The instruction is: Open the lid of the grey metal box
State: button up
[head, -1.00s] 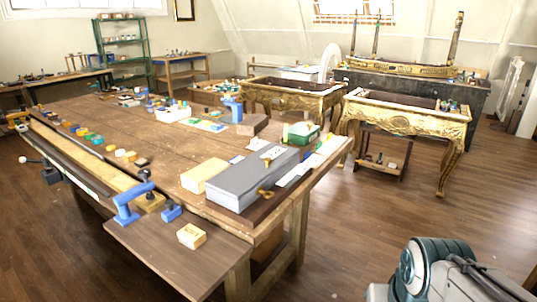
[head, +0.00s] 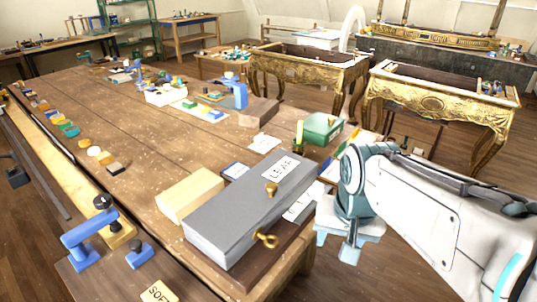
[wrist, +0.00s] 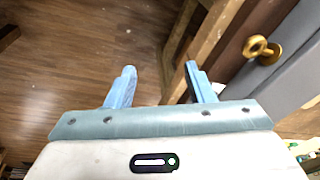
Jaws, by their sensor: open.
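The grey metal box (head: 225,222) lies near the right edge of the workbench, on a dark board, with its lid shut. A brass knob (head: 271,188) and a white label stand on its top. A brass ring-shaped key or handle (head: 267,240) sticks out of its front side; it also shows at the upper right of the wrist view (wrist: 262,50). My gripper (head: 337,243) hangs to the right of the box, past the bench edge, apart from it. In the wrist view, my gripper's two blue fingers (wrist: 160,82) are spread wide, with only floor and bench leg beyond them.
A wooden block (head: 189,195) lies against the box's left side. A green box (head: 321,128) and a candle-like item stand behind. A blue clamp (head: 85,240) is at the front left.

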jog(key=w+a+r+m+g+p, duration=0.1)
jog(key=w+a+r+m+p, duration=0.15)
jog(key=w+r+m, duration=0.2)
jog(key=w+a+r+m+p, duration=0.1)
jog(key=w+a+r+m, duration=0.2)
jog(key=w+r, duration=0.25)
jog(key=m+g+p, duration=0.1)
jog(key=m+p, duration=0.1)
jog(key=m, duration=0.4)
send_near(271, 185)
notch_tip(271, 185, down, 9)
jog(key=shift+r+p, duration=0.2)
jog(key=shift+p, duration=0.15)
jog(key=shift+w+a+r, duration=0.1)
grip_shut()
